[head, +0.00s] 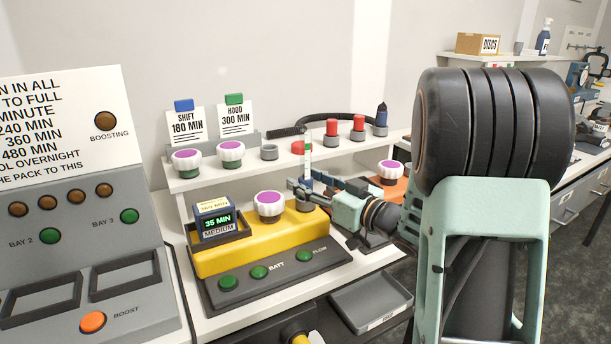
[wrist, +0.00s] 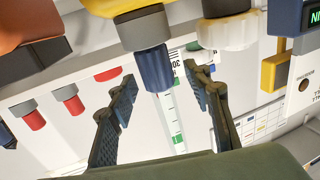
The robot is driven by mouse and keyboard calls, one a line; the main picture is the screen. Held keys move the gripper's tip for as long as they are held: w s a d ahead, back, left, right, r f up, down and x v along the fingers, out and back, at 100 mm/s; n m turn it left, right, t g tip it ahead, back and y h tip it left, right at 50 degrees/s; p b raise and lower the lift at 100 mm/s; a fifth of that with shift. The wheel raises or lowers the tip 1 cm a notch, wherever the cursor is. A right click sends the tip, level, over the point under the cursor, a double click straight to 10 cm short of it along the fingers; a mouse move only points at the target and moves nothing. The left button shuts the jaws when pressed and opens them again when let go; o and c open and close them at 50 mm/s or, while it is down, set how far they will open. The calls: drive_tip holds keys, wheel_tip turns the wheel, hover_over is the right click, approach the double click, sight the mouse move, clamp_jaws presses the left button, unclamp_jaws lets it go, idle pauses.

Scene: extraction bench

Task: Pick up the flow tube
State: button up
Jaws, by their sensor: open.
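The flow tube (head: 308,158) is a slim clear tube with green marks, standing upright at the right end of the yellow test block (head: 215,262). My gripper (head: 302,190) is open around its lower part. In the wrist view, the flow tube (wrist: 172,118) runs between the two open fingers of my gripper (wrist: 160,92), with gaps showing on both sides. A dark blue collar (wrist: 155,68) and a grey ring are at its lower end, which points up in that view.
A white-purple knob (head: 269,204) and a small MEDIUM display unit (head: 215,220) are left of the tube. Behind, a white shelf (head: 215,178) holds more knobs and red-capped pieces (head: 332,127). A grey tray (head: 372,302) lies in front at right.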

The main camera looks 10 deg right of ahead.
drive_tip(key=shift+w+a, duration=0.3)
drive_tip(key=shift+w, duration=0.2)
drive_tip(key=shift+c, duration=0.6)
clamp_jaws()
drive_tip(key=shift+r, duration=0.15)
